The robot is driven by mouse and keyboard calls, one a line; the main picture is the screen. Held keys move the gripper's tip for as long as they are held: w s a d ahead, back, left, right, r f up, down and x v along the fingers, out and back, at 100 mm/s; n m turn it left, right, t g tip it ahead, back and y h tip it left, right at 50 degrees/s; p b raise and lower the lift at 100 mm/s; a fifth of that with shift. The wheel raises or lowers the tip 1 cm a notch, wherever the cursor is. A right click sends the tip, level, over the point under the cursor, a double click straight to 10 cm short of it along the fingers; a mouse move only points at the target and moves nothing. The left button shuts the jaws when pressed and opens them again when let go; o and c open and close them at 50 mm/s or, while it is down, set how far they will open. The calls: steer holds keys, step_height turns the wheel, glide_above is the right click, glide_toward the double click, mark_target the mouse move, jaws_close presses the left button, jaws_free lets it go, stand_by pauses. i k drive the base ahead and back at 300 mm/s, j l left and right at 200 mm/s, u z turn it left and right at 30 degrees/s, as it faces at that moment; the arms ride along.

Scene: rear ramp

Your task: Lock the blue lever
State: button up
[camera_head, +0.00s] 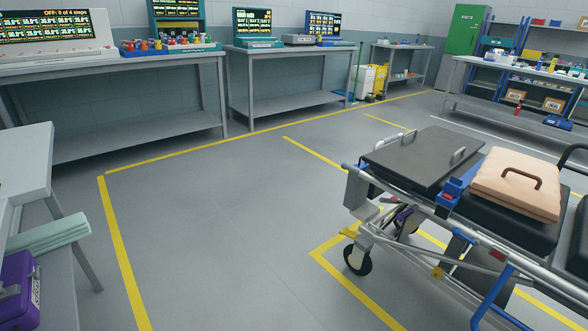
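A wheeled stretcher (474,243) stands on the floor at the right, cut off by the right edge of the view. A small blue part (453,187) with a red spot sits on its near side rail, between the dark board and the tan case. It may be the blue lever, but it is too small to tell its position or whether it is locked. A blue tube (495,290) slants down under the stretcher's near side. My gripper is not in view.
A dark board (420,158) and a tan case (517,184) with handles lie on the stretcher. Workbenches (130,129) with screens line the back wall. A green cabinet (467,30) stands behind. A grey table (34,165) is at the left. The yellow-marked floor between is clear.

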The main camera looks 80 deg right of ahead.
mark_target(456, 232)
steer(key=z, duration=3.3)
